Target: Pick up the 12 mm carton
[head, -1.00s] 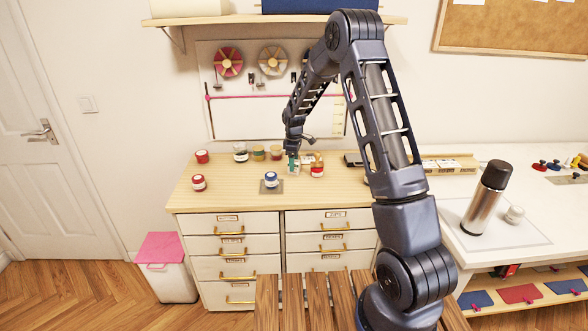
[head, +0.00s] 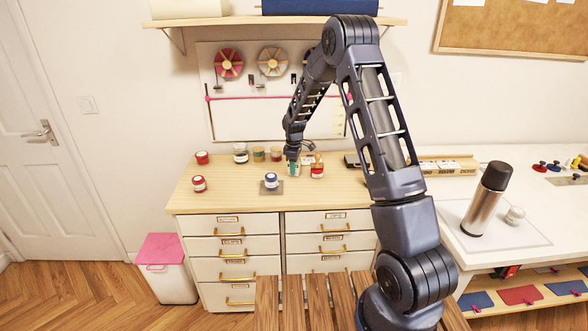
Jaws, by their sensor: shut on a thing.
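The 12 mm carton (head: 293,170) looks like a small pale box with teal on it, upright over the wooden top of the drawer cabinet. Its label is too small to read. My gripper (head: 293,161) points down and is shut on the carton from above. The fingers cover part of its upper end. I cannot tell whether its base touches the cabinet top.
A red-and-white jar (head: 317,171) stands close right of the carton. A blue-lidded jar (head: 271,181) sits on a grey square to the left. Several jars line the back left. A steel flask (head: 486,198) stands on the white table at right. The cabinet's front middle is clear.

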